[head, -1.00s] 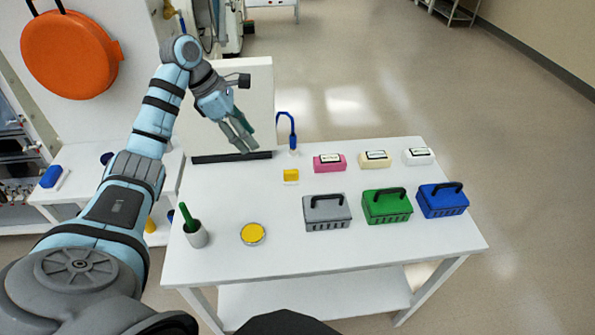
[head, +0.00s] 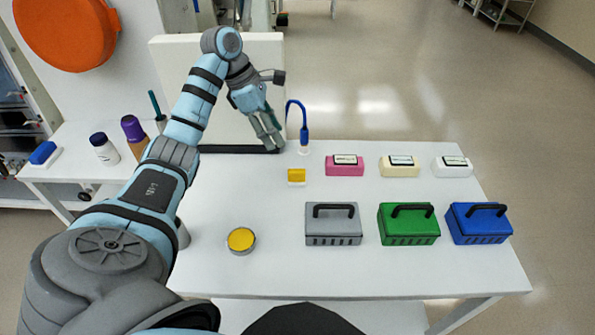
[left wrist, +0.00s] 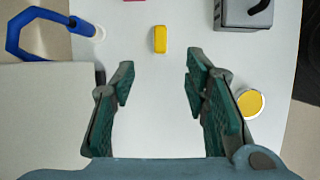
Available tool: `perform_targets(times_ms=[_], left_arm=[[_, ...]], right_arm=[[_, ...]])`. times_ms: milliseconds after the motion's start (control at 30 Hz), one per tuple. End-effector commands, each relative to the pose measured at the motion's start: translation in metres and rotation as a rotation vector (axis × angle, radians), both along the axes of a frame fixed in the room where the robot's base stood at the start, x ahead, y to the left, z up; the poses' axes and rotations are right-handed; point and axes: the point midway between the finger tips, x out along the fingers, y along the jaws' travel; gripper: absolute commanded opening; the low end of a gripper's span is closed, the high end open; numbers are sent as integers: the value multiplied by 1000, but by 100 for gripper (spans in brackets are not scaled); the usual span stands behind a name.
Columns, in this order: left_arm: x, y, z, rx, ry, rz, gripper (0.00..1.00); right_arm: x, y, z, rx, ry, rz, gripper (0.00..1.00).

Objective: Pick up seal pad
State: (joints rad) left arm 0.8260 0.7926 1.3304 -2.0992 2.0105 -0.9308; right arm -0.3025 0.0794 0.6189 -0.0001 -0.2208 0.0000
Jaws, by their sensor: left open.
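I cannot tell for sure which thing is the seal pad. A small yellow block with a white front (head: 297,176) lies on the table, and a round yellow-topped tin (head: 241,239) stands nearer me. My left gripper (head: 273,142) is above the table's back part, up and left of the block, fingers pointing down. In the left wrist view, its fingers (left wrist: 160,78) are apart with nothing between them. The yellow block (left wrist: 160,39) shows beyond the fingertips, and the tin (left wrist: 250,103) lies right of the right finger. My right gripper is out of view.
A blue hooked stand (head: 303,135) rises just right of my left gripper, before a white upright panel (head: 175,75). Grey (head: 333,226), green (head: 408,226) and blue (head: 479,226) handled boxes stand on the right, with pink, cream and white labelled blocks behind.

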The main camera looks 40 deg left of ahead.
Motion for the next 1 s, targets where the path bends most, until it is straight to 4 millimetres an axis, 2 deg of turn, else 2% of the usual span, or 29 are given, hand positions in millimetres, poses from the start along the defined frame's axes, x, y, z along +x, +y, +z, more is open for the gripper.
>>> perform_targets(times_ms=[33, 167, 400, 567, 700, 800, 1000], left_arm=[[1, -1, -11, -1, -1, -1, 42], [5, -8, -35, -2, 1, -3, 42], [18, -25, -82, -1, 3, 1, 42], [22, -31, -101, -1, 3, 1, 42], [27, -39, -127, -2, 4, 2, 42], [30, -42, -138, 0, 2, 2, 42], [30, -42, -140, 1, 1, 3, 42]], right_arm=[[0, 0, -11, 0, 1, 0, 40], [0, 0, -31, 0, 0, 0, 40], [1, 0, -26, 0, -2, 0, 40], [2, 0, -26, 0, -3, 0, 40], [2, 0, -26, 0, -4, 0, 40], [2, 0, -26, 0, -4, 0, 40], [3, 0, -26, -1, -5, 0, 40]])
